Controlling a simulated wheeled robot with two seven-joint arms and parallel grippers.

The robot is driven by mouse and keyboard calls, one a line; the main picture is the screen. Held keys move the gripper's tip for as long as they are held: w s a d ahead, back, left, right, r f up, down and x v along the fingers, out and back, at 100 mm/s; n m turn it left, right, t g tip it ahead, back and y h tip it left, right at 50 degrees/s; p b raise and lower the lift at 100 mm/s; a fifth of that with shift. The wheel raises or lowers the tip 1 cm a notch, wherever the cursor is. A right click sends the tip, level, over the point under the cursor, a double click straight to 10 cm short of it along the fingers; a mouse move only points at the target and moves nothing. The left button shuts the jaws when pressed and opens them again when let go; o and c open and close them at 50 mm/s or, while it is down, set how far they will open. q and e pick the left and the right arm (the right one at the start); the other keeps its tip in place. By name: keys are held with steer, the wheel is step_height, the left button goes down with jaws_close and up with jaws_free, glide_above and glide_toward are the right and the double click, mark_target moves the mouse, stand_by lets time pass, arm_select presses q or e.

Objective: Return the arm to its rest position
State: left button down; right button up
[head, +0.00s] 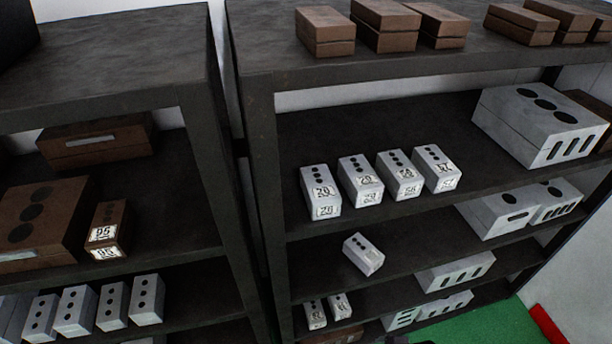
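Neither of my arms nor grippers shows in the head view. Small white moulds with black holes and number labels stand in a row on a middle shelf of the right rack, one of them at the row's left end (321,192). A single white mould (363,254) lies at an angle on the shelf below. Two smaller labelled white moulds (327,310) stand on the lower shelf.
The dark right rack (262,160) stands beside a dark left rack (195,110), with a narrow gap between. Brown moulds (325,32) line the right rack's top. Large white moulds (540,125) fill its right side. Green floor (490,325) and a red strip (548,328) show at lower right.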

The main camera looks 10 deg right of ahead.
steer(key=s+a+f+n+g+h+b, duration=0.1)
steer(key=s+a+f+n+b, duration=0.2)
steer(key=s+f+n, duration=0.4)
steer(key=s+a+f+n+g+b, duration=0.15)
steer(key=s+f+n, duration=0.3)
steer(key=f, duration=0.45)
steer(key=s+d+f+n+h+b, duration=0.1)
steer(key=s+f+n+b, duration=0.3)
steer(key=s+f+n, duration=0.3)
steer(key=s+n, duration=0.3)
steer(key=n, duration=0.1)
steer(key=shift+h, duration=0.4)
steer(key=shift+s+n, duration=0.1)
steer(key=shift+n, duration=0.35)
steer(key=shift+c, duration=0.2)
